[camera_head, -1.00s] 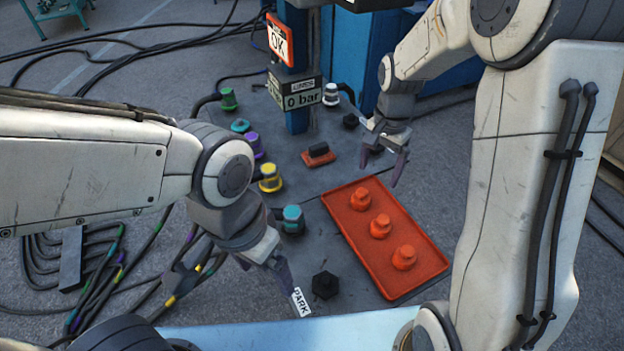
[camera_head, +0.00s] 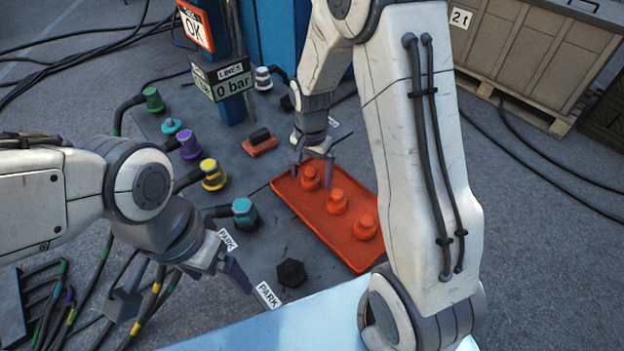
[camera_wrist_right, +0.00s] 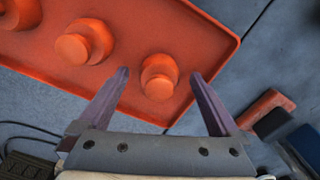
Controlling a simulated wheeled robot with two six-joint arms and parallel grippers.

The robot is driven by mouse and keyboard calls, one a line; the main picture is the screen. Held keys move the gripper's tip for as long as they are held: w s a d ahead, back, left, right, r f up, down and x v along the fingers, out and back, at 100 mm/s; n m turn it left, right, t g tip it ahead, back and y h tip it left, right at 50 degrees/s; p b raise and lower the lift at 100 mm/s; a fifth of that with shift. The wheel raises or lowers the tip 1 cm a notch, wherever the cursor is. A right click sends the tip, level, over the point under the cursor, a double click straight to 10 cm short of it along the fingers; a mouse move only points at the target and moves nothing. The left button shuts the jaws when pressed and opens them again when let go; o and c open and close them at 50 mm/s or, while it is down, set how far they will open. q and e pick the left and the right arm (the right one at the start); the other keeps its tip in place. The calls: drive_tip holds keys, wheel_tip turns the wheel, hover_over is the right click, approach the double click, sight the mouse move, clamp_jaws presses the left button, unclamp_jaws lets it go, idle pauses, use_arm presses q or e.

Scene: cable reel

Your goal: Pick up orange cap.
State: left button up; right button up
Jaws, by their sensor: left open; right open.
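Three orange caps stand upright in a row on a red-orange tray (camera_head: 352,255): a far cap (camera_head: 310,180), a middle cap (camera_head: 338,202) and a near cap (camera_head: 365,227). My right gripper (camera_head: 313,165) is open above the tray's far end, at the far cap. In the right wrist view its two fingers point toward the tray, one on each side of an end cap (camera_wrist_right: 160,84), with gaps visible. The other two caps (camera_wrist_right: 84,42) are to the left there. My left gripper (camera_head: 236,274) is open and empty, low over the grey plate, left of the tray.
Green, purple, yellow and teal capped fittings (camera_head: 213,175) line the plate's left side. A red block with a black top (camera_head: 260,143) lies behind the tray.

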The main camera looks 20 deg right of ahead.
clamp_jaws()
